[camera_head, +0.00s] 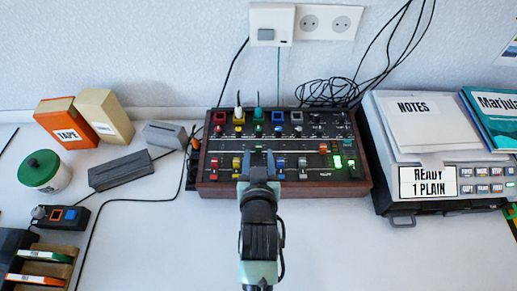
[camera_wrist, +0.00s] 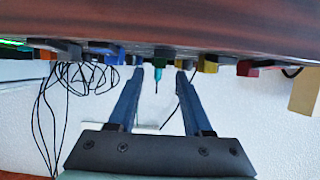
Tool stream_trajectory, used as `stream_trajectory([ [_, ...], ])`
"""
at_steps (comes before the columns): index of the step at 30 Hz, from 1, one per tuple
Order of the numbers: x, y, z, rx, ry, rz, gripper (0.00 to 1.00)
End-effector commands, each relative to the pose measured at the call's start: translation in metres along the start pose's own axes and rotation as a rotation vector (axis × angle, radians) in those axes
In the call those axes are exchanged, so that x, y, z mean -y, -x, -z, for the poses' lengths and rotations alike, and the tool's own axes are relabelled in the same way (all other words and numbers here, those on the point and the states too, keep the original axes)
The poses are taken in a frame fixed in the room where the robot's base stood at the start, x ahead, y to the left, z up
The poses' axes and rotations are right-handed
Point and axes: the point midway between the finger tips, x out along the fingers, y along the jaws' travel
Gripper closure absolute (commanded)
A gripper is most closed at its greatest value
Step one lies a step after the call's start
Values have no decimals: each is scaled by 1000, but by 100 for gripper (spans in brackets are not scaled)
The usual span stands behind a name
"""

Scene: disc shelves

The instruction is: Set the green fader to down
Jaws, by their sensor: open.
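The mixer (camera_head: 330,181) is a dark panel with wooden sides, with rows of knobs and coloured fader caps. My gripper (camera_head: 258,158) is at the lower fader row from the front, its two blue fingers apart. In the head view the green fader is hidden behind my gripper. In the wrist view, which is upside down, a dark green cap (camera_wrist: 161,53) shows at the panel edge between the open fingers (camera_wrist: 157,75). A blue cap and a yellow cap (camera_wrist: 208,63) flank it. I cannot tell whether either finger touches the green cap, nor its exact slider position.
A teal plug (camera_head: 258,113) and a white plug (camera_head: 238,112) stand up at the mixer's back. A printer-like machine (camera_head: 480,199) is close on the right. A grey block (camera_head: 121,170), cables and boxes lie left. The table in front is clear.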

Motion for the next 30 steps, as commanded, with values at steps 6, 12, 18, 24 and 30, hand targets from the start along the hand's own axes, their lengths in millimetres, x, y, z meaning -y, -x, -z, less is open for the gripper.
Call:
stream_trajectory([
  [6, 0, -26, 0, 0, 1, 0, 50],
  [12, 0, -33, 0, -1, 0, 0, 50],
  [18, 0, -33, 0, 0, 0, 0, 50],
  [24, 0, -33, 0, 0, 0, 0, 82],
  [30, 0, -32, 0, 0, 0, 0, 100],
])
